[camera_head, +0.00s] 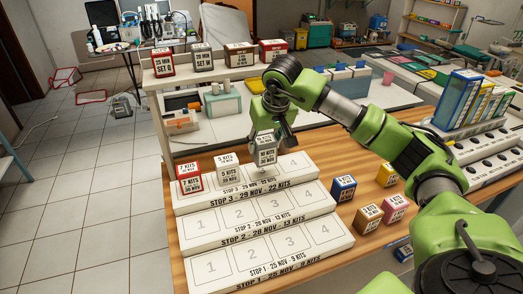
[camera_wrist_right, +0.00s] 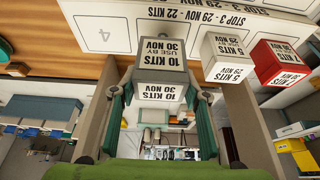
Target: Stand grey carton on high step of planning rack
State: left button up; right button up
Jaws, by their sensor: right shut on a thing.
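My right gripper (camera_head: 268,134) points down and is shut on the grey carton (camera_head: 265,154), labelled 10 KITS, 30 NOV in the right wrist view (camera_wrist_right: 161,71). A finger lies on each side of it. The carton is roughly upright over slot 3 of the planning rack's high step (camera_head: 313,175), labelled STOP 3; I cannot tell whether it touches. A red carton (camera_head: 189,180) stands in slot 1 and a pale carton (camera_head: 228,169) in slot 2. Slot 4 is bare. The left gripper is not in view.
The lower rack steps, STOP 2 (camera_head: 265,218) and STOP 1 (camera_head: 290,252), are empty. Blue (camera_head: 343,188), brown (camera_head: 367,219), pink (camera_head: 395,208) and yellow (camera_head: 387,175) cartons stand right of the rack. A shelf (camera_head: 215,77) with several cartons rises behind it.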

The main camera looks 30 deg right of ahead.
aim_at(262, 154)
jog(key=shift+w+f, duration=0.45)
jog(key=shift+f, duration=0.1)
jog(key=x, duration=0.2)
jog(key=p+x, duration=0.1)
jog(key=shift+s+f+p, duration=0.25)
jog(key=shift+f+p, duration=0.05)
jog(key=shift+f, duration=0.2)
jog(key=shift+a+f, duration=0.1)
jog(key=shift+f, duration=0.05)
jog(key=o, duration=1.1)
